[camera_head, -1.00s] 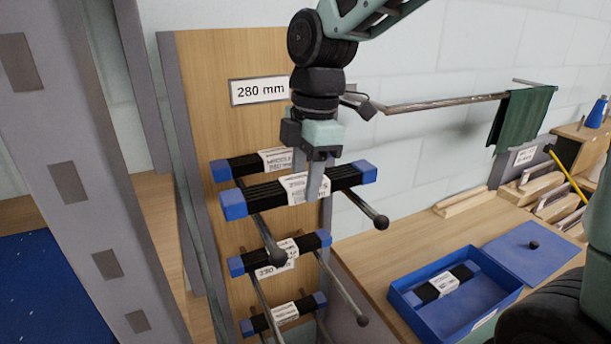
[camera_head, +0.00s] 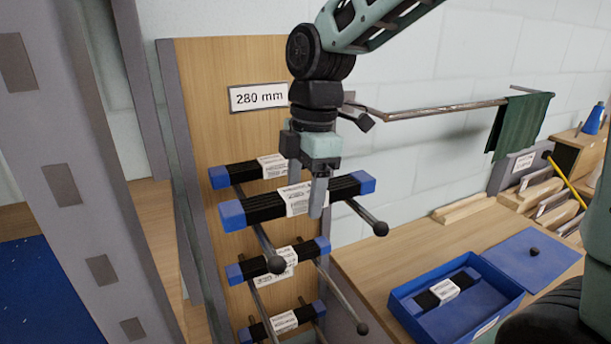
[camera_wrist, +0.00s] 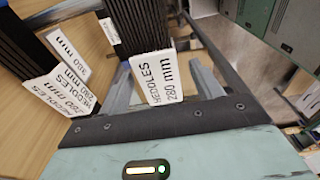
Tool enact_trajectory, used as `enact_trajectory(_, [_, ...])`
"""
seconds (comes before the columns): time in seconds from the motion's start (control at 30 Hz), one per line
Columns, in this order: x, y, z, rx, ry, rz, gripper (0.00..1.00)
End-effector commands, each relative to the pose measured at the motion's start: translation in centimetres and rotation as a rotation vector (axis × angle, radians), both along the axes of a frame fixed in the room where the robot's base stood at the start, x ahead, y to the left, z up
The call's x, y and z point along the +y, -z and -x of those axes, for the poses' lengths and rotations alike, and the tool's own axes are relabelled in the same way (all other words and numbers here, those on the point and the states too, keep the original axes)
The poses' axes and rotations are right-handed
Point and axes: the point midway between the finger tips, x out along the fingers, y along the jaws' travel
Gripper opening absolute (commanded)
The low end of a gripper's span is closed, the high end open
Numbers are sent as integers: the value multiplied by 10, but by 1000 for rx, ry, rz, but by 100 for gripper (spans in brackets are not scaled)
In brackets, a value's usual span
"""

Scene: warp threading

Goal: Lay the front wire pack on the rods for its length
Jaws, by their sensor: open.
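The front wire pack (camera_head: 263,208) is a black bundle with blue ends and a white label. It lies level across the top pair of rods (camera_head: 262,236), below the 280 mm sign (camera_head: 258,97). My gripper (camera_head: 308,188) points down over its middle. The jaws are open, with one finger in front of the pack and the other mostly hidden behind it. In the wrist view the pack (camera_wrist: 140,28) and its label, reading "HEDDLES 280 mm" (camera_wrist: 155,77), are between my fingers (camera_wrist: 163,90). The pack appears to rest on both rods.
Another pack (camera_head: 235,172) lies behind on the same rods, against the wooden board. More packs hang on lower rods (camera_head: 340,292). A blue tray (camera_head: 405,312) holding a pack stands on the bench at right, beside its lid (camera_head: 530,258). A grey post (camera_head: 85,170) stands left.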

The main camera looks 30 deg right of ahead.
Motion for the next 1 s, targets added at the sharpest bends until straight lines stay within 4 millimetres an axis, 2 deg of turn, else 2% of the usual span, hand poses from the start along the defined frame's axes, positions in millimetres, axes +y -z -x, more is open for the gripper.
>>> enact_trajectory(0.17, [0, -3, 0, -2, 0, 0, 65])
enact_trajectory(0.27, [-2, -12, -1, -4, 1, 0, 65])
enact_trajectory(0.37, [-4, -29, -1, -7, 2, 0, 65])
enact_trajectory(0.8, [-16, -130, -1, -5, 1, -1, 65])
enact_trajectory(1.0, [-19, -161, -1, -4, -1, -1, 65])
